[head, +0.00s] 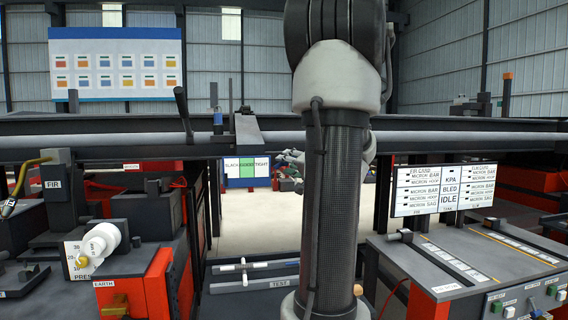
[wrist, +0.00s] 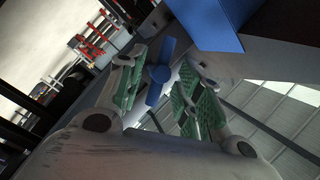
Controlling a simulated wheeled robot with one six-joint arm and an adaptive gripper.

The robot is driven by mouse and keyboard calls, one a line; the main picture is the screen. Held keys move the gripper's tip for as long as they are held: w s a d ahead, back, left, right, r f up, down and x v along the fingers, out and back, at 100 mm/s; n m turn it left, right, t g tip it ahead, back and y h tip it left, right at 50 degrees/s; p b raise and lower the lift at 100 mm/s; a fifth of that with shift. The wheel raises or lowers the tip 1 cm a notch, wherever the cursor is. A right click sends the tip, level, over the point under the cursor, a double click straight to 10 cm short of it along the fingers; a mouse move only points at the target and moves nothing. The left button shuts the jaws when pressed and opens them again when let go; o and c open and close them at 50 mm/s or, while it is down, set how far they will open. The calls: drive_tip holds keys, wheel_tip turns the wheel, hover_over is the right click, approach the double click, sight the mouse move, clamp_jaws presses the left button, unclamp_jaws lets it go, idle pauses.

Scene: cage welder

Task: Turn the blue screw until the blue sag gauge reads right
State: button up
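In the wrist view, a blue winged screw head (wrist: 160,73) shows between the two green-padded fingers of my gripper (wrist: 163,60). The fingers stand apart, with a visible gap on the screw's right; I cannot tell if the left finger touches it. A larger blue block (wrist: 215,22) is just beyond, at the upper right. In the head view my gripper (head: 290,158) shows partly behind my arm, below the long grey rail, and the screw is hidden. A blue-edged board (head: 247,168) reads SLACK, GOOD in green, and TIGHT; no pointer can be made out on it.
A long grey rail (head: 240,137) crosses the head view. A bench with a white knob and dial (head: 97,244) stands at left. A sloped console (head: 460,262) with a label panel (head: 443,188) stands at right. Pale floor (head: 252,217) is open between them.

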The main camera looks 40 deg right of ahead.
drive_tip(key=shift+w+d, duration=0.2)
drive_tip(key=shift+w, duration=1.1)
clamp_jaws()
drive_tip(key=shift+m, duration=0.4)
drive_tip(key=m+t, duration=0.1)
drive_tip(key=m, duration=0.2)
drive_tip(key=shift+m+h, duration=0.3)
drive_tip(key=shift+r+m+t+h, duration=0.1)
drive_tip(key=shift+m+t+h, duration=0.55)
drive_tip(key=shift+m, duration=1.25)
